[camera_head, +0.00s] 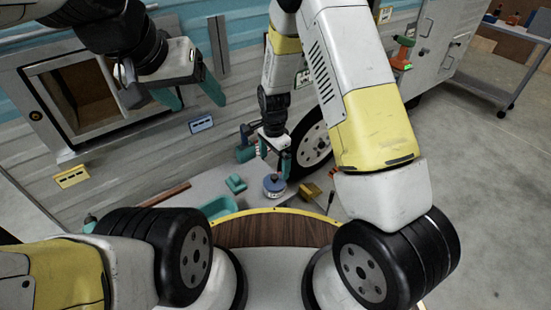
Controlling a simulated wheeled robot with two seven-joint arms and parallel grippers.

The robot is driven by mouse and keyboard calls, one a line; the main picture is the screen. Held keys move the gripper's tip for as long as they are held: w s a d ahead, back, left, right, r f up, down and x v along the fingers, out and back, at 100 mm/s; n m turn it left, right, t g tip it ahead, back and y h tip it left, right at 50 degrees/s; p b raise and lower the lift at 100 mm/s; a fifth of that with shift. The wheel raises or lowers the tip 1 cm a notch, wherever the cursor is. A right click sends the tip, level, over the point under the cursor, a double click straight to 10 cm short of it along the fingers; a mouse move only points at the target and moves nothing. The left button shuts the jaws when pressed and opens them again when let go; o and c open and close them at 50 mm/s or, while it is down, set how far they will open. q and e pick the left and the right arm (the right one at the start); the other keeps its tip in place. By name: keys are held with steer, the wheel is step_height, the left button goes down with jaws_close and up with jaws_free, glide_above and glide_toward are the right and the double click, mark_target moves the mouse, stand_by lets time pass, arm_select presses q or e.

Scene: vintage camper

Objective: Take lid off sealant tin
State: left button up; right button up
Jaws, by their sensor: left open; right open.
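I cannot tell whether a fingertip touches the lid. Nothing shows between its fingers. My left gripper (197,101) is open and empty, raised at the upper left in front of the camper wall, well away from the tin.
Left of the tin are a teal block (236,184) and a teal tray (218,207). A yellow object (309,191) lies to its right. A teal and dark tool (246,150) stands behind. The camper's wheel (314,146) is close behind the surface. Open floor lies right.

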mark_target(274, 176)
step_height(274, 176, down, 8)
steer(key=shift+r, duration=0.15)
steer(key=c, duration=1.4)
steer(key=shift+r, duration=0.15)
